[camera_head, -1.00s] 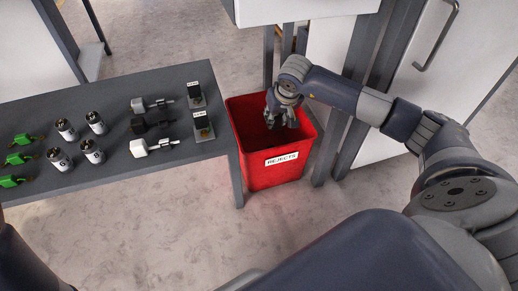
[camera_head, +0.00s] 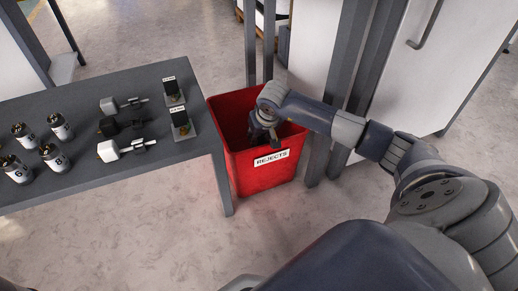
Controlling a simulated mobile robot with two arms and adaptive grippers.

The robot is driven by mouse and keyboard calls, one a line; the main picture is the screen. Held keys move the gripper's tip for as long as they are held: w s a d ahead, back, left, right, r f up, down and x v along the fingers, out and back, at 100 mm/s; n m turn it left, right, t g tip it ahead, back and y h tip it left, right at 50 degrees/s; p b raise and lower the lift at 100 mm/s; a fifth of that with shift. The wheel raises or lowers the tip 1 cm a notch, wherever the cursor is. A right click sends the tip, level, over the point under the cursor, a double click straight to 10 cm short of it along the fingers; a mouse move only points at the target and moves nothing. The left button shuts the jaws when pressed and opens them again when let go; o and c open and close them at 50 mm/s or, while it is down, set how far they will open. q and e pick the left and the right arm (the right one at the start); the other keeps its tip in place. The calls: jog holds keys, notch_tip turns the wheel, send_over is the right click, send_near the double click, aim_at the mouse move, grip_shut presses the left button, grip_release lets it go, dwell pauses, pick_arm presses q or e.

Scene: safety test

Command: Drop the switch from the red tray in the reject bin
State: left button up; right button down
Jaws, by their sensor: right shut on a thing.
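The reject bin (camera_head: 262,177) is an open red bin with a white REJECTS label, on the floor at the right end of the table. My right gripper (camera_head: 267,137) points down over the bin's mouth, with its fingertips inside the rim outline. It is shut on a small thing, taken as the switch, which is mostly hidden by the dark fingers. The red tray is not in view. My left gripper is not in view.
The dark grey table (camera_head: 90,183) holds several metal cylinders (camera_head: 60,127), a few plug-shaped parts (camera_head: 122,150) and two small upright units (camera_head: 181,121). Grey posts (camera_head: 338,110) and a white cabinet (camera_head: 425,85) stand close right of the bin.

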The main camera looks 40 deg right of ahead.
aim_at(259, 144)
notch_tip(259, 144, down, 4)
jog(key=shift+r+b, duration=0.15)
jog(key=shift+b, duration=1.05)
jog(key=shift+r, duration=0.1)
jog(key=shift+f, duration=0.35)
